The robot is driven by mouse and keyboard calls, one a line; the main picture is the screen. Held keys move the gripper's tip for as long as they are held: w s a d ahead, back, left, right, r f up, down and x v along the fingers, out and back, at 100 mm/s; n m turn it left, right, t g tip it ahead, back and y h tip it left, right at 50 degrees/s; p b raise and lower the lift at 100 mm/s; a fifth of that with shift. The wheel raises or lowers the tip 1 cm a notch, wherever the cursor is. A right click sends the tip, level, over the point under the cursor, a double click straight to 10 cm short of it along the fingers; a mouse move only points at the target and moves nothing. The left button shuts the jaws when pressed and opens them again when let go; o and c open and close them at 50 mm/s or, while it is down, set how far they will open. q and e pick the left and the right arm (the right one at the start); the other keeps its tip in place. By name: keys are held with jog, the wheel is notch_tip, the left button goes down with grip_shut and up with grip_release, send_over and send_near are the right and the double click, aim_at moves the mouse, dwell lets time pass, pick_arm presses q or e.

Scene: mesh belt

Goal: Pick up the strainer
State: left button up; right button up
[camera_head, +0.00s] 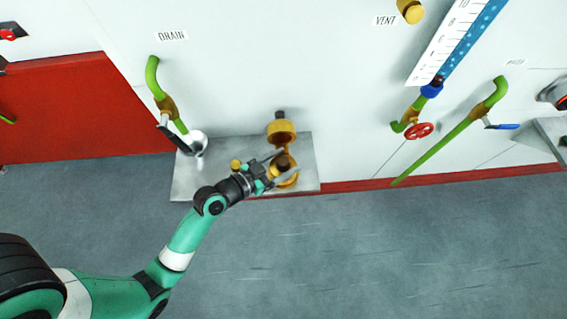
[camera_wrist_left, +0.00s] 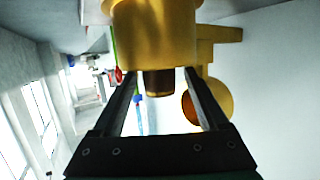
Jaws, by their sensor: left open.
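A brass fitting (camera_head: 282,131) stands out from the wall above a grey metal shelf. Below it is a rounded brass body (camera_head: 290,183) with a dark brown cylinder (camera_head: 283,161) at its middle; this cylinder may be the strainer, but I cannot tell for sure. My left gripper (camera_head: 287,163) is open, with its fingers on either side of the cylinder. In the left wrist view, the brown cylinder (camera_wrist_left: 158,83) shows between the fingers, beside a large brass cylinder (camera_wrist_left: 155,32). Contact with the fingers is not clear. My right gripper is out of view.
A red wheel valve (camera_head: 419,131) and another green pipe (camera_head: 450,137) are to the right. The floor in front is clear.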

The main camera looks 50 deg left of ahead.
aim_at(283, 161)
pick_arm(q)
grip_shut()
dwell(0.3)
notch_tip(283, 161, up, 18)
jog(key=p, duration=1)
